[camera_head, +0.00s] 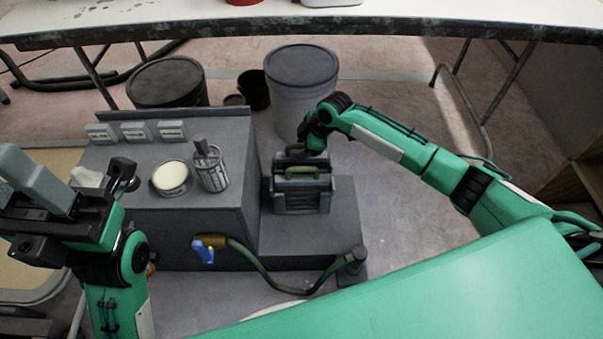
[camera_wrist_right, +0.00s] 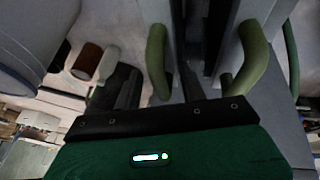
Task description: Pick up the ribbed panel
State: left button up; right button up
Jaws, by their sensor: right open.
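Two panels with green handles stand upright in a slotted grey rack (camera_head: 300,203) on the low step. The front panel's handle (camera_head: 302,171) shows clearly. The rear one (camera_head: 292,150) is partly hidden by my right gripper (camera_head: 312,150). I cannot tell for sure which is the ribbed panel. In the right wrist view, one green handle (camera_wrist_right: 157,62) lies between my open right fingers, not visibly gripped. The other green handle (camera_wrist_right: 252,62) is right of the fingers. My left gripper (camera_head: 62,190) is at the far left, away from the rack; its jaw opening is unclear.
A grey bench left of the rack holds a cream-topped tin (camera_head: 171,177), a ribbed cup (camera_head: 211,170) and several small boxes (camera_head: 137,131). A hose (camera_head: 270,283) with a blue nozzle hangs in front. A lidded bucket (camera_head: 300,88) stands behind the rack. A white table (camera_head: 420,22) spans the back.

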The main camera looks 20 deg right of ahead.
jog(key=shift+w+a+f, duration=0.1)
jog(key=shift+f, duration=0.15)
grip_shut()
